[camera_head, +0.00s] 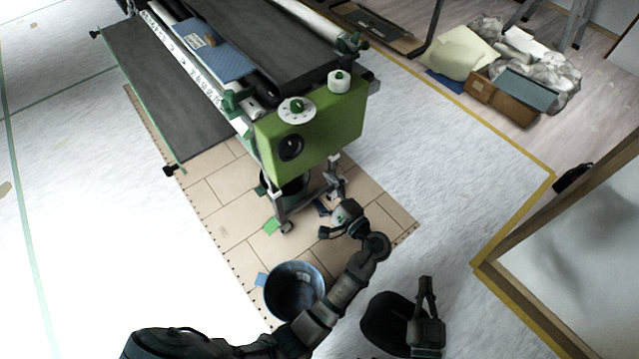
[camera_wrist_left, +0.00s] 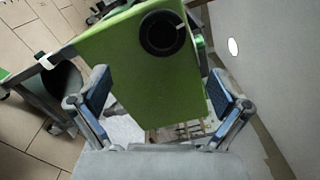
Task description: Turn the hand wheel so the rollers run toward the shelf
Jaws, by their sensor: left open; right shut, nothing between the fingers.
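The hand wheel is a black round knob (camera_head: 291,147) on the end face of the green housing (camera_head: 335,132) of the pasting machine. In the left wrist view the hand wheel (camera_wrist_left: 162,33) shows near the top with a pale mark on its face. My left gripper (camera_head: 337,222) is open and empty, below and to the right of the wheel, apart from it. In the left wrist view its two blue-padded fingers (camera_wrist_left: 160,80) stand wide apart below the wheel. The dark grey shelf (camera_head: 160,90) extends left of the rollers. My right gripper (camera_head: 426,283) is shut and empty at the lower right.
A dark bucket (camera_head: 294,290) stands on the tan board floor beside my left forearm. A wood-framed panel (camera_head: 575,255) is at the right. A brown box (camera_head: 505,98) and crumpled sheeting lie at the back right. Pale floor right of the machine is clear.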

